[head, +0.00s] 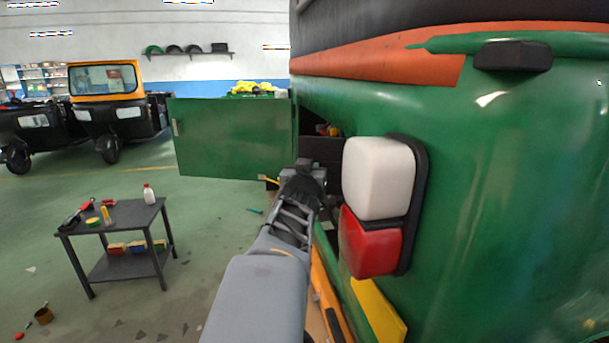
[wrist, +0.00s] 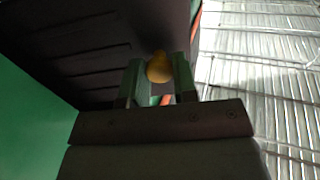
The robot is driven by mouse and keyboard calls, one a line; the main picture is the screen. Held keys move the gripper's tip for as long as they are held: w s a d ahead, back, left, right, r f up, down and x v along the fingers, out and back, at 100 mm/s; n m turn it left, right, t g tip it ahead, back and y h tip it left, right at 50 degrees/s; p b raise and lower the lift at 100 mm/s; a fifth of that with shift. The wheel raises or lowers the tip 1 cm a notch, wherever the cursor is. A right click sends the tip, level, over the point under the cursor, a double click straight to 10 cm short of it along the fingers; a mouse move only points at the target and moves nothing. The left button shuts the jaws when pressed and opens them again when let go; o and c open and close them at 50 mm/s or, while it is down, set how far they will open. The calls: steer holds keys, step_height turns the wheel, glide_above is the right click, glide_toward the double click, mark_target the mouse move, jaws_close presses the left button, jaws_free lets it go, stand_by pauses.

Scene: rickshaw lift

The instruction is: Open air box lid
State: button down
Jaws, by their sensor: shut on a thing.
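A dark ribbed panel, likely the air box lid (wrist: 95,50), fills the upper left of the wrist view. A rounded yellow knob (wrist: 158,67) sits between the fingertips of my gripper (wrist: 157,78), which is shut on it. The knob's base is hidden, so I cannot tell how it joins the panel. In the head view my gripper (head: 305,168) reaches into the open rear bay of the green rickshaw (head: 500,190). A dark part (head: 322,150) shows inside the bay just beyond it, mostly hidden by my arm and the tail lamp.
The white and red tail lamp (head: 378,180) stands close to the right of my arm. An open green panel (head: 235,135) hangs to the left of the bay. A corrugated roof (wrist: 260,80) shows in the wrist view.

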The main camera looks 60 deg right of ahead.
steer(key=shift+s+r, duration=0.1)
steer(key=shift+s, duration=0.05)
steer(key=c, duration=1.1)
jaws_free()
steer(key=shift+s, duration=0.1)
steer(key=shift+o, duration=0.9)
steer(key=shift+a, duration=0.1)
steer(key=p+v, duration=0.5)
steer(key=v, duration=0.2)
steer(key=shift+a, duration=0.2)
